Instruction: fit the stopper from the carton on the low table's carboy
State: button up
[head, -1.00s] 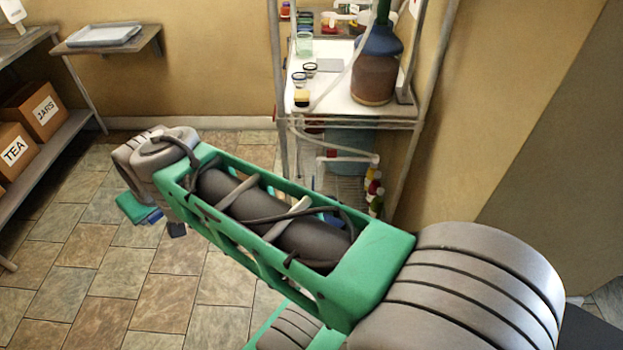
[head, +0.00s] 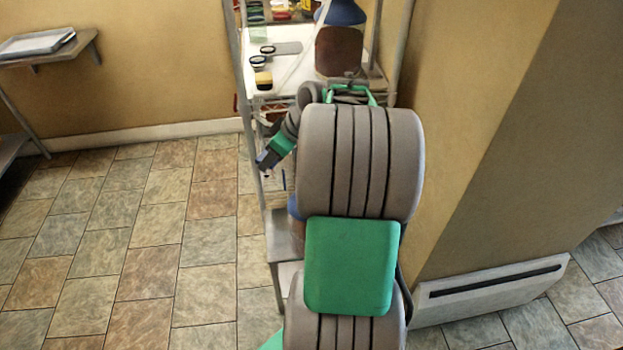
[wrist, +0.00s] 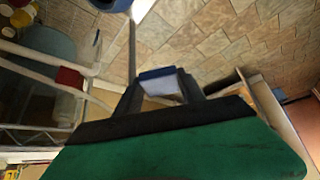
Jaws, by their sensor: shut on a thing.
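My gripper (wrist: 165,95) is shut on a small pale piece with a blue edge, which I take for the stopper (wrist: 163,80). It sits between the two dark fingers in the wrist view. In the head view my gripper (head: 268,160) hangs in front of the wire rack, left of my arm. A grey low table (head: 284,246) stands below it, partly behind my arm. A blue rounded thing (head: 295,207) above that table, mostly hidden by my arm, may be its carboy; its neck is not visible. I cannot make out the carton.
A wire rack (head: 247,110) stands close behind my gripper. A large blue and brown carboy (head: 340,50) is on its upper shelf with small jars. White rails (wrist: 50,60) of a rack show at left in the wrist view. The tiled floor (head: 150,240) at left is clear.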

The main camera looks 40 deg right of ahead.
jog(key=shift+n+y, duration=0.3)
jog(key=shift+n, duration=0.4)
jog(key=s+d+f+b, duration=0.1)
jog(key=d+f+b, duration=0.1)
jog(key=d+f, duration=0.1)
jog(key=s+d+f+b, duration=0.2)
jog(key=d+f, duration=0.1)
jog(key=f, duration=0.1)
jog(key=s+d+f+b, duration=0.1)
jog(key=d+f+b, duration=0.1)
jog(key=d+f, duration=0.1)
jog(key=shift+s+f, duration=0.2)
jog(key=shift+f, duration=0.65)
jog(key=shift+s+d, duration=0.15)
jog(key=shift+s, duration=0.05)
jog(key=shift+f+b, duration=0.65)
jog(key=shift+f, duration=0.25)
dwell(1.1)
jog(key=o, duration=1.4)
jog(key=shift+o, duration=0.3)
